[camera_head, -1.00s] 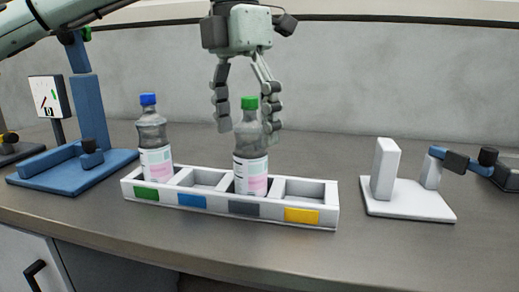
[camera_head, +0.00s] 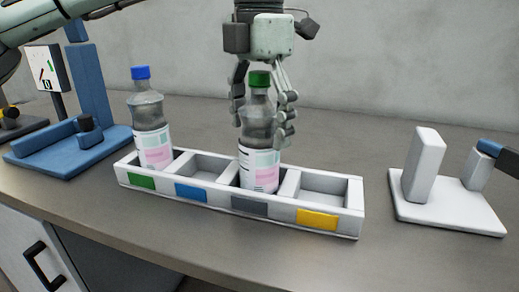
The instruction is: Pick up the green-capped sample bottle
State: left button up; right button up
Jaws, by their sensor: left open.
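The green-capped sample bottle (camera_head: 259,150) stands upright in the compartment with the grey tag of the white rack (camera_head: 232,209). A blue-capped bottle (camera_head: 151,130) stands upright in the compartment with the green tag. The compartments with the blue and yellow tags are empty. My left gripper (camera_head: 262,122) points down over the green-capped bottle, open, with fingers on both sides of its upper part. The left finger is partly hidden behind the bottle. I cannot tell whether the fingers touch it. My right gripper is not in view.
A blue stand (camera_head: 80,140) is at the left, with a small display panel (camera_head: 45,66) behind it. A white stand (camera_head: 446,205) with an upright block is at the right. The counter in front of the rack is clear.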

pick_arm(q)
jog(key=shift+f, duration=0.75)
jog(key=shift+r, duration=0.1)
jog(key=c, duration=1.7)
